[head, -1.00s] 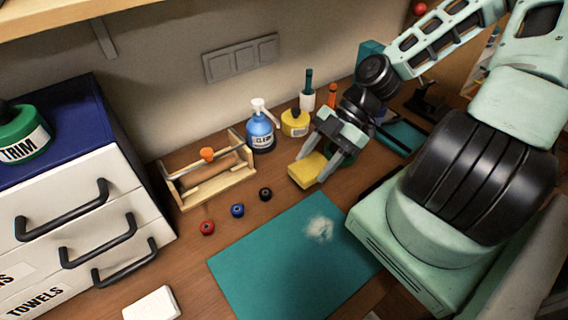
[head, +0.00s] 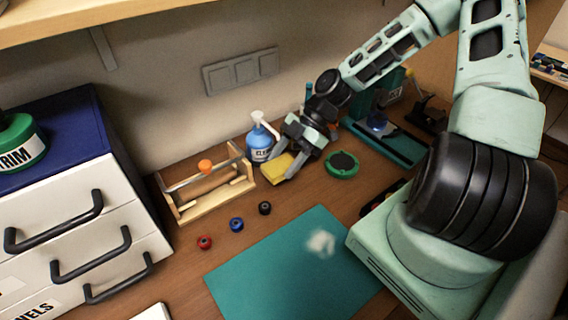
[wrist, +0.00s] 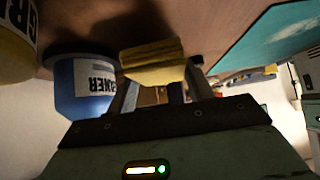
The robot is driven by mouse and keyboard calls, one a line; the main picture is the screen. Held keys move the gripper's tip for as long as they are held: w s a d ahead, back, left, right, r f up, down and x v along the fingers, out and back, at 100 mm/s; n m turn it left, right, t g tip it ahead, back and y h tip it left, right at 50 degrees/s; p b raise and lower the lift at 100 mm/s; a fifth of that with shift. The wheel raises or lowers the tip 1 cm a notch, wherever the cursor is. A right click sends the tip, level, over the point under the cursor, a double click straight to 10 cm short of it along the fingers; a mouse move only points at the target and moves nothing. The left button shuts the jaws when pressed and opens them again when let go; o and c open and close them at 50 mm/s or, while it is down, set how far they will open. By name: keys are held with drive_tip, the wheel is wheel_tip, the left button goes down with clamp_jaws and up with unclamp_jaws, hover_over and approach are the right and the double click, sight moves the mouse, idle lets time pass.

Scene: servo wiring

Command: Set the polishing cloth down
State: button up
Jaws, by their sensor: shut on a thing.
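The yellow polishing cloth (head: 277,168) is a folded block. My gripper (head: 287,166) is shut on it, in front of the blue cleaner bottle in the head view. In the wrist view the cloth (wrist: 152,62) sits between the fingertips (wrist: 155,80), with wooden tabletop beyond it. I cannot tell whether the cloth touches the table. My gripper hides part of the bench behind it.
The blue cleaner bottle (head: 260,141) stands close beside the gripper; a wooden stand (head: 207,190) is to the left. A green round item (head: 342,164) lies right. Red (head: 205,242), blue (head: 236,224) and black (head: 265,208) spools and a teal mat (head: 290,270) lie in front.

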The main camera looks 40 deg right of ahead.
drive_tip(key=shift+f, duration=0.7)
drive_tip(key=shift+w+f+p, duration=0.15)
drive_tip(key=shift+w+p, duration=0.05)
drive_tip(key=shift+p, duration=0.15)
drive_tip(key=shift+f, duration=0.2)
drive_tip(key=shift+f, duration=0.1)
drive_tip(key=o, duration=1)
drive_tip(key=b+v, duration=0.1)
drive_tip(key=v, duration=1.1)
